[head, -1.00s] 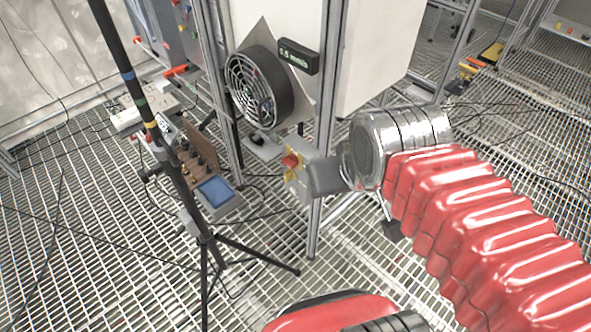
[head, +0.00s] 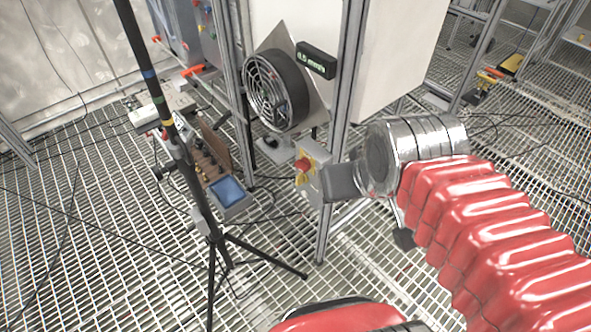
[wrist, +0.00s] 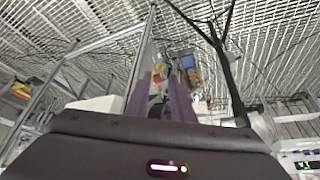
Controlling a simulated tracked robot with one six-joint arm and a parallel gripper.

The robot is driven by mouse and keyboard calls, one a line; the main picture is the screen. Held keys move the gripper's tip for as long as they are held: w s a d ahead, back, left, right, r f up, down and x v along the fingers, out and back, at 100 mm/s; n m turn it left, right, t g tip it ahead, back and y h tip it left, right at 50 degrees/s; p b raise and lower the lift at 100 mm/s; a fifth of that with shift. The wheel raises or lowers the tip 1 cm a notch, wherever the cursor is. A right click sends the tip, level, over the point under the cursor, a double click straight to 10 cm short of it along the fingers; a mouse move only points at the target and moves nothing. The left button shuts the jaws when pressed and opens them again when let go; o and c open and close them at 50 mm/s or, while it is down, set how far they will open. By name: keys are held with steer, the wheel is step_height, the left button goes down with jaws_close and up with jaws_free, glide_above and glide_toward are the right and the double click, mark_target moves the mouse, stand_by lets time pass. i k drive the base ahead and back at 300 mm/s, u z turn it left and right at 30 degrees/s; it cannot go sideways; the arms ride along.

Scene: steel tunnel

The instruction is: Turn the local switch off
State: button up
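The switch is a red knob on a yellow plate (head: 303,165), on the front of a small grey box (head: 313,188) by an upright metal post. It also shows small in the wrist view, as a yellow patch with red (wrist: 159,70) just beyond the fingers. My gripper (head: 334,182) is at the right of the box in the head view, close to it; I cannot tell whether it touches. In the wrist view two purple fingers of my gripper (wrist: 160,100) stand apart, with a dark shape in the gap. I see no grip on the knob. The fingertips are hard to make out in the head view.
A black tripod (head: 205,215) stands left of the switch. A round fan (head: 276,90) and a green-lit display (head: 317,60) are above it. A box with a blue screen (head: 228,192) sits lower left. The metal post (head: 343,110) stands close to my gripper. Open grating lies at left.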

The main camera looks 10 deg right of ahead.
mark_target(303, 164)
steer(key=u, duration=1.65)
steer(key=k, duration=0.65)
steer(key=u, duration=0.3)
steer(key=i, duration=1)
steer(key=z, duration=0.05)
